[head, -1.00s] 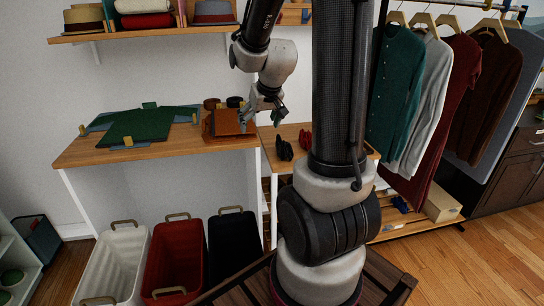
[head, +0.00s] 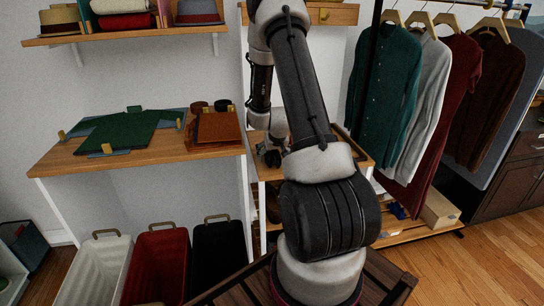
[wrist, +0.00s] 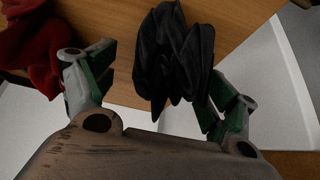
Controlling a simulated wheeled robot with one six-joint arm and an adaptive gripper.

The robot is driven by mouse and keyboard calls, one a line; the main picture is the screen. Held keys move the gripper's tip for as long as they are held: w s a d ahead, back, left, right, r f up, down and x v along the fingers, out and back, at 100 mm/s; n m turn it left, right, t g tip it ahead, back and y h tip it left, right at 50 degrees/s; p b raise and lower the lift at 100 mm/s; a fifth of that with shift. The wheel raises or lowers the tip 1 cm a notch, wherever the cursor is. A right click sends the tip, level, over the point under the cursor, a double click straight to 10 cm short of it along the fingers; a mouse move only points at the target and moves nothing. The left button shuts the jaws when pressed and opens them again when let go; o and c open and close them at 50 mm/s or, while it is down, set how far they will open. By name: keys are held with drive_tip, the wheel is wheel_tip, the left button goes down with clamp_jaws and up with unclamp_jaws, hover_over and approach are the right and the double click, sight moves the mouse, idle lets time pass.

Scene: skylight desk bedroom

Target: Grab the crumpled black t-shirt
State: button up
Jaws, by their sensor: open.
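The crumpled black t-shirt (wrist: 172,55) lies in a bunched heap on the wooden table top in the wrist view, at its edge. My gripper (wrist: 157,82) is open, with one finger on each side of the heap. The right finger is close to the cloth; I cannot tell if it touches. The left finger is apart from it. In the head view my gripper (head: 271,155) is low over the small table, and my arm hides most of the area around it.
A crumpled dark red cloth (wrist: 34,48) lies left of my gripper. A folded brown stack (head: 215,129) and a spread green garment (head: 118,130) lie on the larger table. White, red and black bins stand below. Clothes hang on a rack at the right.

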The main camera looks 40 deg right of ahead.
drive_tip(key=shift+w+f, duration=0.25)
drive_tip(key=shift+f, duration=0.1)
drive_tip(key=shift+c, duration=0.4)
drive_tip(key=c, duration=1.1)
